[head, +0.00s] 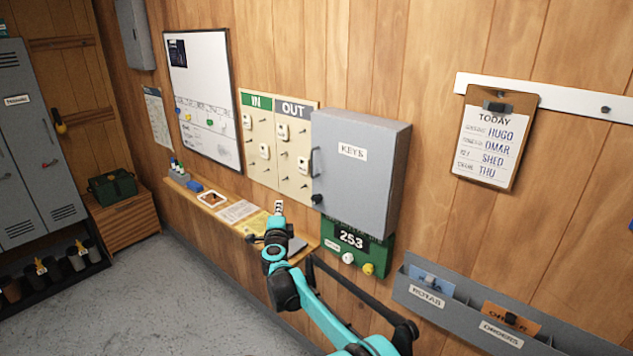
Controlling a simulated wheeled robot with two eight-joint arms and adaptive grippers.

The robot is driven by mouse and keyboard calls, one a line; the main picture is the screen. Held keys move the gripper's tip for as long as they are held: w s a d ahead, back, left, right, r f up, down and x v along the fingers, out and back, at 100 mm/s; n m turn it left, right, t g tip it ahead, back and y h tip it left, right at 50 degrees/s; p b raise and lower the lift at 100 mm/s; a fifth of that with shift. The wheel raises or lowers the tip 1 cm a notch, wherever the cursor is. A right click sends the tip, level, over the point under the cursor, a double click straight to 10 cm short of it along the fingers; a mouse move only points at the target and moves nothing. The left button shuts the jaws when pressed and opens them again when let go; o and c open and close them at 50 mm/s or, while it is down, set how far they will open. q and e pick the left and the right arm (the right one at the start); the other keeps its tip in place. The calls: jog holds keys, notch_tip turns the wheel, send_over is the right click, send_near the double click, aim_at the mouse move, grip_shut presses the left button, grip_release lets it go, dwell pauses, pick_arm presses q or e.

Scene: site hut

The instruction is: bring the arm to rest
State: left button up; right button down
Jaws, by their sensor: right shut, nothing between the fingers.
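My right arm, teal and black, comes in from the bottom right. Its right gripper (255,239) is in front of the wall shelf, left of and below the grey key cabinet. The gripper is small in the picture and partly hidden by my own wrist; it looks shut, with nothing held. I cannot tell how far it is from the shelf. My left gripper is not in view.
A grey key cabinet (362,168) juts from the wall, door closed. Below it hangs a green panel (376,257) marked 253. The narrow shelf (190,192) holds papers. A grey rack (462,315) stands at lower right. The floor (150,300) at left is clear.

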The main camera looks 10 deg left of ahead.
jog(key=s+d+r+n+g+y+b, duration=0.1)
jog(key=s+d+r+n+y, duration=0.15)
jog(key=d+r, duration=0.25)
jog(key=s+d+r+n+y+b, duration=0.1)
jog(key=s+d+r+n, duration=0.1)
jog(key=d+r+n, duration=0.3)
jog(key=s+d+n+g+b, duration=0.2)
jog(key=s+d+n, duration=0.2)
jog(key=s+d, duration=0.55)
jog(key=s+d+f+n+g+h+b, duration=0.1)
jog(key=s+d+f+g+h+b, duration=0.1)
jog(key=s+d+f, duration=1.1)
jog(key=s+d+f+n+g+h+b, duration=0.2)
jog(key=s+d+f+g+h, duration=0.3)
jog(key=s+d+f, duration=0.9)
jog(key=s+d+h, duration=0.1)
jog(key=s, duration=0.5)
jog(key=shift+s+d, duration=0.2)
jog(key=shift+d, duration=0.15)
jog(key=shift+n, duration=0.25)
